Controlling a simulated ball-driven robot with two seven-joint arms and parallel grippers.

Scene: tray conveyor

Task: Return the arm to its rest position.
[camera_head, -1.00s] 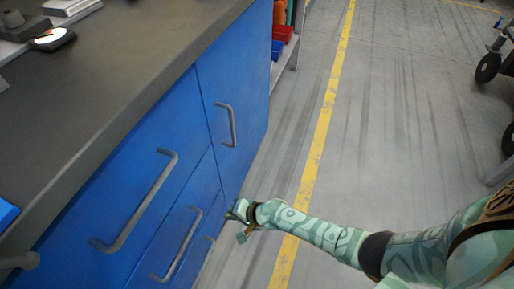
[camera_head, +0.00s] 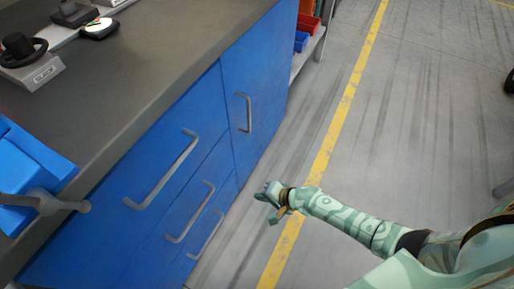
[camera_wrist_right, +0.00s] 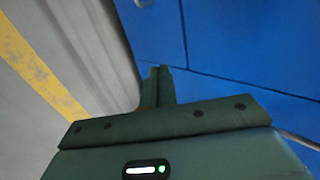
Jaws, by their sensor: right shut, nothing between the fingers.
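My right arm comes in from the lower right in the head view. Its gripper (camera_head: 268,196) hangs over the floor, just right of the blue cabinet (camera_head: 222,135) and apart from the drawer handles. In the right wrist view the two fingers (camera_wrist_right: 157,86) stand side by side, shut, with nothing between them. Blue cabinet fronts fill the right of that view and the floor shows at the left. My left gripper is not in view.
A dark worktop (camera_head: 150,75) tops the cabinet, with devices along its far left and a blue object with a grey bar (camera_head: 60,203) at left. Bar handles (camera_head: 160,172) stick out of the fronts. Open grey floor (camera_head: 420,110) with a yellow line (camera_head: 345,105) lies right.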

